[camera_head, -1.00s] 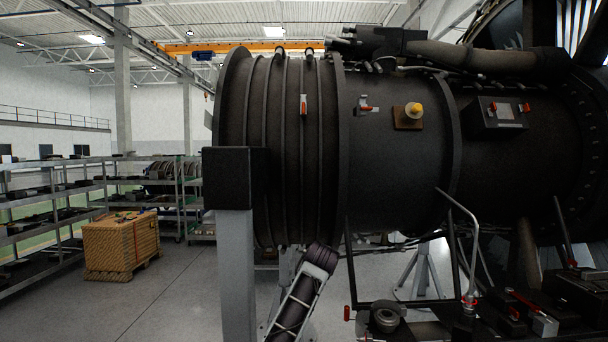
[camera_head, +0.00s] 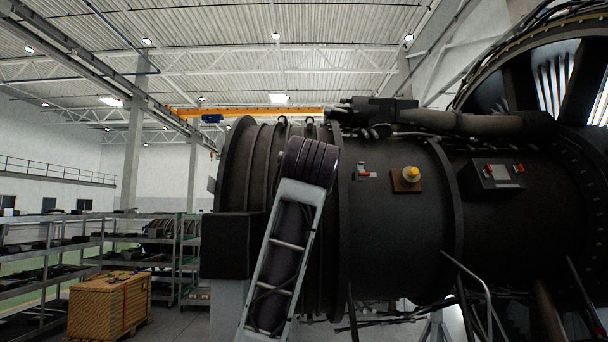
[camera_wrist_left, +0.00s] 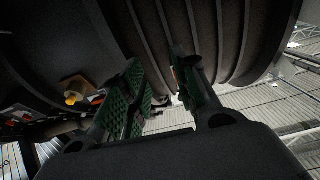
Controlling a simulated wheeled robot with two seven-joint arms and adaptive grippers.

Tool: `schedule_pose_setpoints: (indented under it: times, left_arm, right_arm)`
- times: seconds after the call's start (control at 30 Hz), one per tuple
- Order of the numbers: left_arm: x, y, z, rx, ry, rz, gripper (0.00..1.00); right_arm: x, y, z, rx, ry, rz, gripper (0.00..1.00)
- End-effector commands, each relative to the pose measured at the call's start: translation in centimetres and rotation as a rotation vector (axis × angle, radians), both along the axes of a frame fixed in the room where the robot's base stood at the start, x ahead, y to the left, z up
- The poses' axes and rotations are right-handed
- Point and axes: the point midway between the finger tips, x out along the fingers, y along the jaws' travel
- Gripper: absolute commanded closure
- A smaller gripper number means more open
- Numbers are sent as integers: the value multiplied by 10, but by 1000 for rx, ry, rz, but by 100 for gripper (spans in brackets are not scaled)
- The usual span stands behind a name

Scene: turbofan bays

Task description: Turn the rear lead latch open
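Several red-handled latches show on the dark engine; I cannot tell by looks which is the rear lead latch. One red-and-silver latch (camera_head: 365,172) sits on the smooth casing, left of a yellow knob (camera_head: 411,174) on a brown plate. Two red handles (camera_head: 490,169) (camera_head: 518,168) sit on a dark box (camera_head: 490,180) further right. My left gripper (camera_wrist_left: 157,82) shows green-padded fingers apart and nothing clearly between them, facing the casing. A small red part (camera_wrist_left: 174,72) shows by its right finger. The knob (camera_wrist_left: 73,97) is at left there. My arm hides the gripper in the head view.
The ribbed casing (camera_head: 237,170) fills the middle, partly behind my arm. A dark block (camera_head: 230,245) on a pale post stands in front of it. Thin rods (camera_head: 475,285) rise at lower right. A wooden crate (camera_head: 108,305) and shelves (camera_head: 50,250) stand left.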

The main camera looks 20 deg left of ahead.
Motion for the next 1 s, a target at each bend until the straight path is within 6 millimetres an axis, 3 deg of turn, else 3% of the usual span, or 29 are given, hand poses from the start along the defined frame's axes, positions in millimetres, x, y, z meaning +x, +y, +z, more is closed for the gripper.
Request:
schedule_pose_setpoints:
  times: [0.1,0.3,0.73,1.0]
  left_arm:
    - [-31,0,28,-17,-45,7,71]
    - [-53,0,45,-31,-74,13,71]
    - [-52,1,46,-31,-74,14,71]
    - [-36,6,47,-30,-72,15,71]
  right_arm:
    - [0,-2,0,-2,0,1,60]
    - [0,-3,0,-3,-1,1,60]
    - [0,-2,0,-2,0,1,60]
    - [0,1,6,1,0,-1,60]
